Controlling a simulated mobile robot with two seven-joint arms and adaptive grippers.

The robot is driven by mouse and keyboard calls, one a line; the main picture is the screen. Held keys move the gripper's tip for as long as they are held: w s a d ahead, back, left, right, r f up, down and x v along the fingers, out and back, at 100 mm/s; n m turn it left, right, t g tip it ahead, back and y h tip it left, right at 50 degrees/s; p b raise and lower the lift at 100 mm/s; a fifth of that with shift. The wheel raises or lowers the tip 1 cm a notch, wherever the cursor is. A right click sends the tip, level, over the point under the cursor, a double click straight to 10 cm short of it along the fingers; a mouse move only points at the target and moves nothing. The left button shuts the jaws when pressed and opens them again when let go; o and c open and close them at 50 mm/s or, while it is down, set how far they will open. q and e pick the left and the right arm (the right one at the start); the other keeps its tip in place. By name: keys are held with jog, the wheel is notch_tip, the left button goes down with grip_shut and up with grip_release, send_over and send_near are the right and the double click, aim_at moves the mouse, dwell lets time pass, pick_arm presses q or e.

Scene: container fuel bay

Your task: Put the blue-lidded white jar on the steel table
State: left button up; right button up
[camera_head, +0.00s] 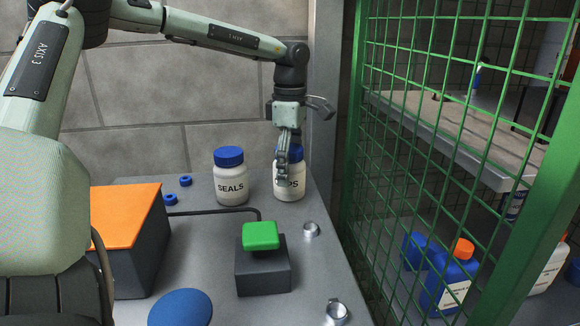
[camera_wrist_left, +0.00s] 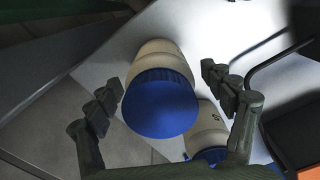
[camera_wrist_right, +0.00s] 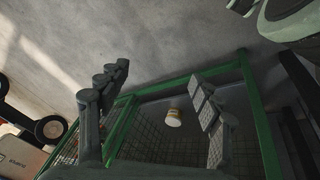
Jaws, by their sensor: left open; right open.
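Two white jars with blue lids stand upright on a grey table top (camera_head: 210,268). One jar (camera_head: 231,190) reads "SEALS"; the other jar (camera_head: 292,188), by the post, reads "...PS", its label partly covered by my left gripper (camera_head: 284,158). That gripper points down over this second jar. In the left wrist view my left gripper (camera_wrist_left: 163,103) is open, with a blue-lidded jar (camera_wrist_left: 160,105) between its fingers. The other jar (camera_wrist_left: 207,132) shows behind. My right gripper (camera_wrist_right: 155,103) is open and empty in its wrist view, and is not in the head view.
A green button on a dark box (camera_head: 263,278), an orange-topped box (camera_head: 125,200), a blue disc (camera_head: 180,308) and small metal fittings (camera_head: 311,229) share the table. Green mesh (camera_head: 450,110) stands at right, before a shelf (camera_head: 455,125) and blue bottles (camera_head: 450,280). The right wrist view shows a distant pale jar (camera_wrist_right: 174,118).

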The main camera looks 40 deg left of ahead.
pick_arm(q)
notch_tip(320, 180, up, 11)
jog(key=shift+p, duration=0.3)
jog(key=shift+r, duration=0.55)
pick_arm(e)
notch_tip(320, 180, down, 2)
jog(key=shift+w+f, duration=0.1)
jog(key=shift+w, duration=0.05)
